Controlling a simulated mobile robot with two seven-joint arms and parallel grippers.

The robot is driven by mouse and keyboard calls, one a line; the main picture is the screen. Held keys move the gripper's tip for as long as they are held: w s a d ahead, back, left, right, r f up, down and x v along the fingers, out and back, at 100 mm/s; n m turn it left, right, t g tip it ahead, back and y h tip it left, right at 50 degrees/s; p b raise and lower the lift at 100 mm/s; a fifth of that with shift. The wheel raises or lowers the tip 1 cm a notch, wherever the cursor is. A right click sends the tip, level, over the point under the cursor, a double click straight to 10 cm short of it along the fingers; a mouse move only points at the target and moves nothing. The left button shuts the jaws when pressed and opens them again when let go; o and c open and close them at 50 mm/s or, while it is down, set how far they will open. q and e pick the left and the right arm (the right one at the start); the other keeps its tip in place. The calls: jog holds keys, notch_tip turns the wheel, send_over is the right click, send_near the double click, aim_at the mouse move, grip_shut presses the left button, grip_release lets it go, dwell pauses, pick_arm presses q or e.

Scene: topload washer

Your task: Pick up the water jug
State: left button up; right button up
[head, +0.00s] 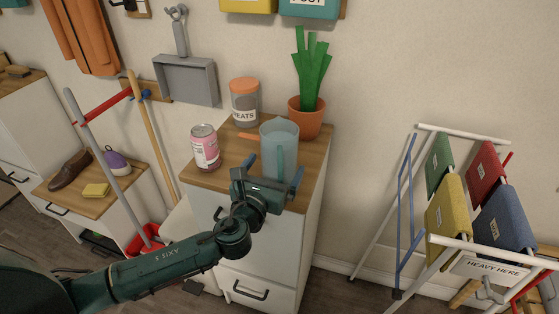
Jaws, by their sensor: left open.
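The water jug (279,136) is a translucent blue-grey pitcher standing upright on the wooden top of a white cabinet, near its front edge. A teal upright strip, perhaps its handle, shows on the side facing me. My left gripper (275,172) is at the jug's lower part, open, with one blue finger to its left and one to its right. I cannot tell whether the fingers touch the jug. The jug's base is partly hidden behind the gripper. My right gripper is not in view.
On the cabinet top (222,175), a pink can (205,148) stands left of the jug, a treats tin (244,101) behind it and a potted plant (306,117) behind right. A drying rack (415,190) with folded cloths stands right. A mop and broom lean left.

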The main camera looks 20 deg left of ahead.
pick_arm(q)
jog(key=shift+w, duration=0.25)
jog(key=shift+c, duration=0.6)
jog(key=c, duration=1)
